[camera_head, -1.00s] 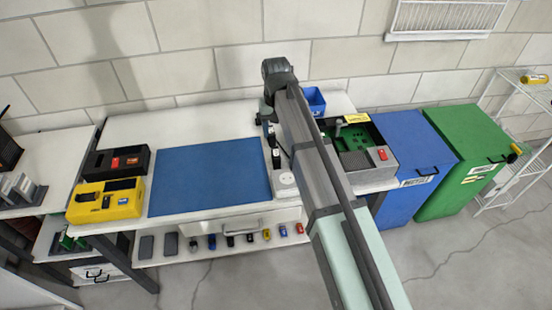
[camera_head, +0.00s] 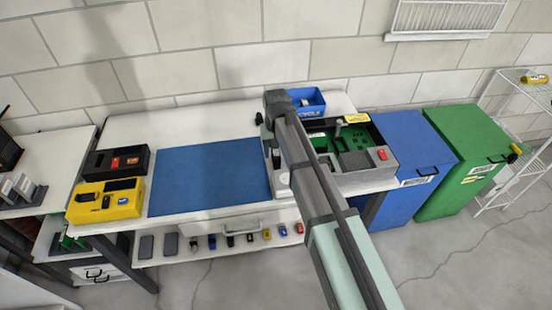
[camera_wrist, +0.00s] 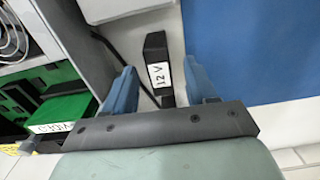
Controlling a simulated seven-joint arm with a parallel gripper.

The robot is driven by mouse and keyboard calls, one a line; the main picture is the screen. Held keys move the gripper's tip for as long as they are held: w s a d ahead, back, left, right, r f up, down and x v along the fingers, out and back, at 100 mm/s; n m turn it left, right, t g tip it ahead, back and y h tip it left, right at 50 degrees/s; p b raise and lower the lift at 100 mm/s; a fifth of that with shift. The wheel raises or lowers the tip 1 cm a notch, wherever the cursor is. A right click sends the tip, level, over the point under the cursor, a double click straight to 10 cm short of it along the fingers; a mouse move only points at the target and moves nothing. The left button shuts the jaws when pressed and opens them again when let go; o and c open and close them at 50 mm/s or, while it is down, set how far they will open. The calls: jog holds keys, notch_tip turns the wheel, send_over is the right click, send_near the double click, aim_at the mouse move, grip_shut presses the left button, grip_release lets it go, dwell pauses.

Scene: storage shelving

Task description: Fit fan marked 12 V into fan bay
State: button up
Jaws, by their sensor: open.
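The fan marked 12 V (camera_wrist: 155,58) is a black block with a white "12 V" label, lying on the white bench top in the wrist view. My gripper (camera_wrist: 159,68) is open, with its two blue fingers on either side of the block in the picture. Whether they are level with it or above it, I cannot tell. In the head view my arm hides the fingers. A grey case with a green board (camera_head: 342,135) stands at the bench's right, partly behind my arm. A round metal fan grille (camera_wrist: 12,38) shows at the wrist view's upper left. I cannot make out the fan bay.
A blue mat (camera_head: 208,178) covers the middle of the bench, left of my arm. A yellow box (camera_head: 105,200) and a black tray (camera_head: 117,162) stand further left. A blue bin (camera_head: 307,101) is behind the case. The case wall (camera_wrist: 75,35) rises close to the left finger.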

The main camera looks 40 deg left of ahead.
jog(key=shift+f, duration=0.6)
grip_shut()
